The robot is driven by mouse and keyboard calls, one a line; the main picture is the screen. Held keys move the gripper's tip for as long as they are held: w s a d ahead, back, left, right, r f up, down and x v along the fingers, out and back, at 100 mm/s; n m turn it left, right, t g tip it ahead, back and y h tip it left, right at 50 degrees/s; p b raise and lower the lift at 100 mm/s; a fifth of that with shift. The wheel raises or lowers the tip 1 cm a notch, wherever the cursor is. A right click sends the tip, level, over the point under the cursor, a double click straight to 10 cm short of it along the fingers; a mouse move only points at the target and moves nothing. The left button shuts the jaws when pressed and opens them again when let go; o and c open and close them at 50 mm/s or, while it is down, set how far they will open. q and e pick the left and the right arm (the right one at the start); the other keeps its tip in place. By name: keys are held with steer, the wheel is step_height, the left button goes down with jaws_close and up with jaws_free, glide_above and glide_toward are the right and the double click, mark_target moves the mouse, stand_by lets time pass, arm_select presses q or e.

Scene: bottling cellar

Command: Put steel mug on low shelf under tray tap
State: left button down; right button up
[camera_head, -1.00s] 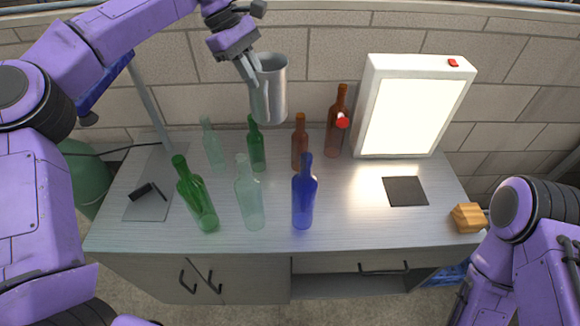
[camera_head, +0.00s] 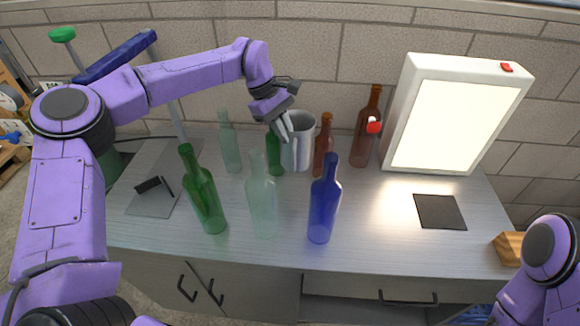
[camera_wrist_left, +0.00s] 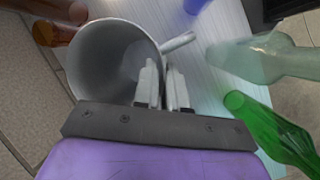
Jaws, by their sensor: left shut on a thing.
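The steel mug (camera_head: 304,152) is a grey metal cylinder, roughly upright with its mouth up. It is held above the bench among the bottles in the head view, and its open mouth shows in the left wrist view (camera_wrist_left: 112,62). My left gripper (camera_head: 287,127) is shut on the mug at its side; in the left wrist view its fingers (camera_wrist_left: 163,85) sit close by the handle. I cannot tell exactly how the fingers grip. My right arm shows at the lower right, but its gripper is out of view. I cannot make out the tray tap or the low shelf under it.
The bench (camera_head: 380,235) holds several bottles close around the mug, including a blue one (camera_head: 323,208), a dark green one (camera_head: 203,195) and a brown one (camera_head: 366,130). A light box (camera_head: 403,75) stands at the back right. A dark square (camera_head: 440,211) and wooden block (camera_head: 509,247) lie right.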

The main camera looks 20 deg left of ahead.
mark_target(285, 162)
arm_select(q)
step_height(285, 162, down, 10)
steer(key=shift+r+p, duration=0.1)
steer(key=shift+p, duration=1)
steer(key=shift+w+f, duration=0.1)
steer(key=shift+f, duration=0.35)
steer(key=shift+f+b, duration=0.2)
steer(key=shift+b, duration=0.1)
steer(key=c, duration=1.2)
jaws_free()
